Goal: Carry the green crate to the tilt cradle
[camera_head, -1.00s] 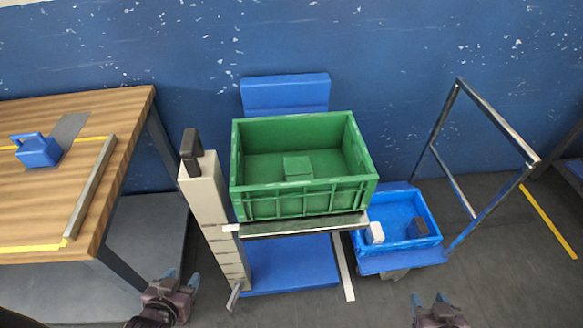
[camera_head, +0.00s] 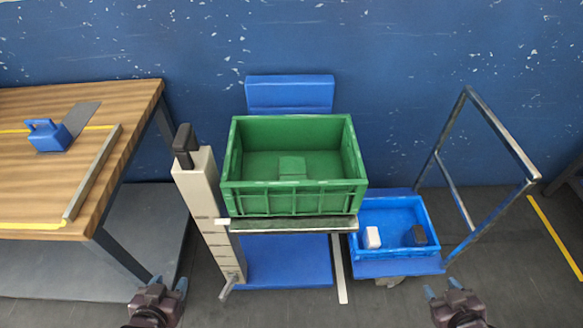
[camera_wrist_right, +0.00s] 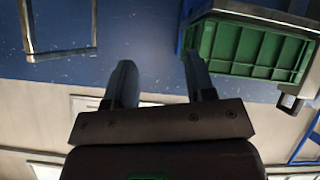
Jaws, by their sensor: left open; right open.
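The green crate (camera_head: 295,201) stands upright on a dark platform (camera_head: 300,225) beside a beige post, with a small green block (camera_head: 292,168) inside. In the right wrist view the crate (camera_wrist_right: 250,48) shows at the upper right, apart from the fingers. My left gripper (camera_head: 168,286) is open and empty, low and left of the crate. My right gripper (camera_head: 442,289) is open and empty, low and right of it; its fingers also show in the right wrist view (camera_wrist_right: 160,82). I cannot tell which thing is the tilt cradle.
A wooden table (camera_head: 30,180) with a blue handled block (camera_head: 48,135) is at left. A blue bin (camera_head: 385,254) holding a white and a dark block sits on a cart with a metal handle frame (camera_head: 520,158) at right. The beige post (camera_head: 207,195) has a black top. A blue wall is behind.

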